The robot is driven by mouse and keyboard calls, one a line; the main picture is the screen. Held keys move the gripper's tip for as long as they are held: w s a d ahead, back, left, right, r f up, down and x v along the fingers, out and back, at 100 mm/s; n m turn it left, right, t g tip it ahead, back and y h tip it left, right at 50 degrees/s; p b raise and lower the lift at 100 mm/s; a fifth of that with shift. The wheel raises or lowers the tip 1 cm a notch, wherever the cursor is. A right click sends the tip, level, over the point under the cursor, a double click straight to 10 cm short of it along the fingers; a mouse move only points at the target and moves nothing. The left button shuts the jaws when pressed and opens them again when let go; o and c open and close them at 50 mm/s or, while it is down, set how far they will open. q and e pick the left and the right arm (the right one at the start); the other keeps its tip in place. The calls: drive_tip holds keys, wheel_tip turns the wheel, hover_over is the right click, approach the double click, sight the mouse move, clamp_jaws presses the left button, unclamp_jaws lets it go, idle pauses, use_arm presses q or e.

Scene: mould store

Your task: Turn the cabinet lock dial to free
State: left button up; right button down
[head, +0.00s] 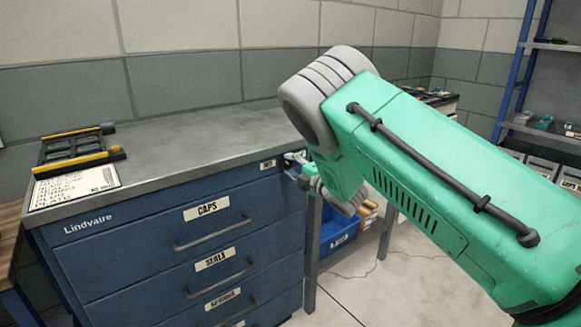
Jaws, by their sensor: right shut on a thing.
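The blue cabinet (130,228) has a grey top and drawers labelled CAPS, SEALS and one I cannot read surely. A small white label (268,165) sits at the upper right of its front; its print is too small to read. My right gripper (294,168) is at the cabinet's upper right front corner, just right of this label, partly behind my own arm. It is shut on the lock dial, which the fingers hide almost wholly. I cannot tell which way the dial points. My left gripper is not in view.
A black and yellow tray-like item (76,150) and a written sheet (75,184) lie on the cabinet top's left end. Drawer handles (212,235) stick out in front. A blue bin (340,238) is under a bench at right. Shelving (545,130) stands far right.

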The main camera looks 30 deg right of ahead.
drive_tip(key=shift+s+f, duration=0.15)
drive_tip(key=shift+f, duration=0.2)
drive_tip(key=c, duration=1.2)
unclamp_jaws()
drive_tip(key=shift+d, duration=0.1)
drive_tip(key=shift+r, duration=0.1)
drive_tip(key=s, duration=0.7)
drive_tip(key=s+d, duration=0.1)
drive_tip(key=s, duration=0.3)
drive_tip(key=shift+s, duration=0.35)
